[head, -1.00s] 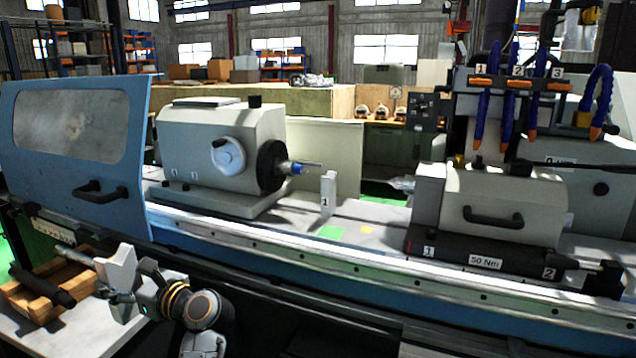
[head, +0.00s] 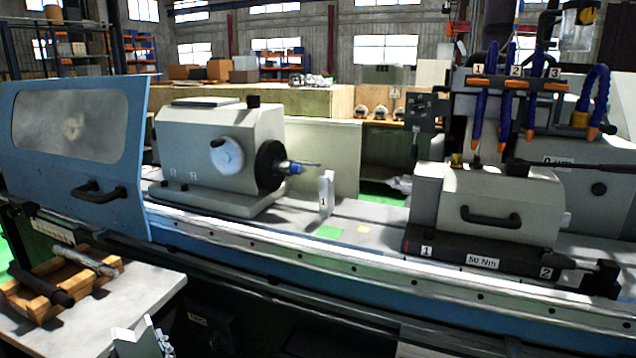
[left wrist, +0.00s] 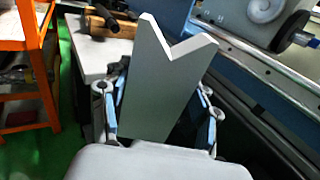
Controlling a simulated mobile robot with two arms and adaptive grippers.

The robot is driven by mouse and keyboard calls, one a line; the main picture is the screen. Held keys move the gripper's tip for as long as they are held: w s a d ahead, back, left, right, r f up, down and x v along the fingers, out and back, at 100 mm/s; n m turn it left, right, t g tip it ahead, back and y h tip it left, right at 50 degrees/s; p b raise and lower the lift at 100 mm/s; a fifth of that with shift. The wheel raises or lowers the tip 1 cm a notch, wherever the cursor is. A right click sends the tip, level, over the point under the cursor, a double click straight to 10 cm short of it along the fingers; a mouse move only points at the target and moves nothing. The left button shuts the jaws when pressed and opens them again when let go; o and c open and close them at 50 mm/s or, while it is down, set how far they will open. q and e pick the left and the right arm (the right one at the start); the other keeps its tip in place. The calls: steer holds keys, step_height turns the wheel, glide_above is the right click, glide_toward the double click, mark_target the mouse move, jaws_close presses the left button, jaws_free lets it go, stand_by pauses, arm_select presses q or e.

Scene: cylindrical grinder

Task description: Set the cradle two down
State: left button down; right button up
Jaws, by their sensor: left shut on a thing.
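A grey plate with a V-notch in its top, which I take to be cradle two (left wrist: 165,85), is held upright between the fingers of my left gripper (left wrist: 163,100) in the left wrist view. No number shows on the face I see. In the head view the cradle (head: 137,342) and part of the left gripper (head: 158,340) show at the bottom edge, low in front of the machine and right of the side table. Cradle one (head: 326,193), marked 1, stands on the machine bed (head: 300,219). My right gripper is not in view.
The headstock (head: 215,155) and tailstock (head: 500,208) flank this stretch. The side table (head: 130,300) holds a wooden rack (head: 45,305) with bars. A blue door (head: 75,190) stands left.

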arm_select(q)
steer(key=s+d+f+m+t+h, duration=0.2)
steer(key=s+d+m+h, duration=0.5)
steer(key=s+d+h, duration=0.4)
steer(key=s+d+t, duration=0.1)
steer(key=s+d, duration=0.1)
steer(key=s, duration=0.2)
steer(key=shift+d+f+m+t, duration=0.25)
steer(key=shift+m+t, duration=0.05)
steer(key=shift+t, duration=0.1)
steer(key=shift+a, duration=0.15)
